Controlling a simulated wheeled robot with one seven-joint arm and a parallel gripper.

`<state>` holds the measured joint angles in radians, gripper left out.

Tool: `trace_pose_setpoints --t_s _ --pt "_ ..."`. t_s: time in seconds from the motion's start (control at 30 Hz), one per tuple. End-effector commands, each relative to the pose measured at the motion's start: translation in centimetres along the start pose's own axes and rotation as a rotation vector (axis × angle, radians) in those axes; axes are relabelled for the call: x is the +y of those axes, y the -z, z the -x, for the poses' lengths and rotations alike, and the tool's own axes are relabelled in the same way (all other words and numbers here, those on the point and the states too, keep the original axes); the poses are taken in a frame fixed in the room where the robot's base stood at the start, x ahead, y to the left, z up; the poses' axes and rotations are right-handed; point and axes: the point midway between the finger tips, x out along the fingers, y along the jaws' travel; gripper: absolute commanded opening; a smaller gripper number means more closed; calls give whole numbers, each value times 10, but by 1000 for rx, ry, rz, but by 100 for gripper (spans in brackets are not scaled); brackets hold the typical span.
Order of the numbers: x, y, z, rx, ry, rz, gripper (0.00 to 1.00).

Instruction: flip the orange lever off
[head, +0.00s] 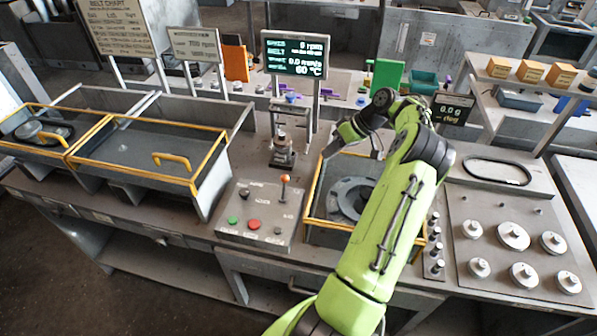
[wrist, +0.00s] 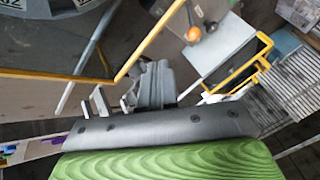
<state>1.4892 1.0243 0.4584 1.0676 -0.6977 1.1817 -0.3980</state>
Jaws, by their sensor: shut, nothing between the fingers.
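The orange lever (head: 285,180) stands on the grey control panel (head: 262,221), near its back right part. Its orange ball knob is at the top of a short stick, which looks nearly upright in the head view; its exact lean is hard to tell. The lever also shows near the top of the wrist view (wrist: 193,34), on the pale panel (wrist: 216,48). My gripper (head: 331,150) is shut and empty, up and to the right of the lever, apart from it, above the back of the yellow-edged bay. Its fingers show only partly in the wrist view.
The panel also has a green button (head: 233,221), a red button (head: 254,224) and black knobs. A clamp-like fixture (head: 283,150) stands behind it. A yellow-framed bay (head: 318,205) is to its right, yellow-railed trays (head: 130,160) to its left. A display (head: 295,54) rises behind.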

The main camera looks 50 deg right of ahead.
Motion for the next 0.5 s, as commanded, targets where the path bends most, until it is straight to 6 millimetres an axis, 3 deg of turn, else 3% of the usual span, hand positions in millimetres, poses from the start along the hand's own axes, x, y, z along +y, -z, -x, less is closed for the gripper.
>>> trace_pose_setpoints --t_s 0.43,0.5 --pt "-1 -1 -95 -5 4 0 0" --pt "-12 1 -100 -4 2 3 0"
